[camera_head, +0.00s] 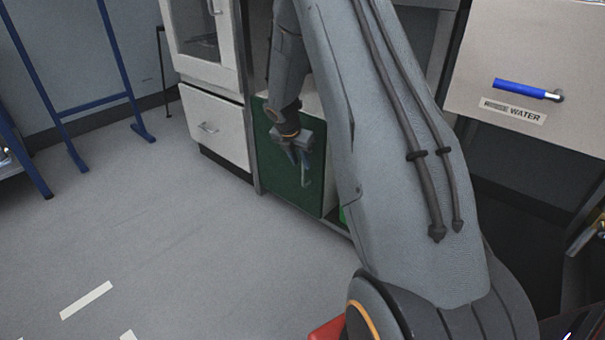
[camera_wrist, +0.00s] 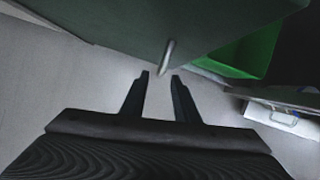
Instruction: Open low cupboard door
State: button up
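The low cupboard door (camera_head: 285,178) is a dark green panel under the bench, left of my arm in the head view. It fills the top of the wrist view (camera_wrist: 130,25). Its thin metal handle (camera_head: 306,172) is upright near the right side and also shows in the wrist view (camera_wrist: 167,56). My gripper (camera_head: 299,160) is open in front of the door. In the wrist view its fingertips (camera_wrist: 159,76) point at the handle, which lies just beyond them; contact is not visible.
A bright green bin (camera_wrist: 247,52) shows beyond the door's right edge. A white drawer unit (camera_head: 215,125) stands left of the door, and a blue frame (camera_head: 95,105) farther left. A panel marked WATER (camera_head: 525,60) is at the right. The floor at left is clear.

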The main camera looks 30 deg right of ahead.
aim_at(303, 168)
jog(key=b+x, duration=0.2)
jog(key=x, duration=0.4)
jog(key=shift+f+b, duration=0.1)
jog(key=shift+b, duration=0.25)
grip_shut()
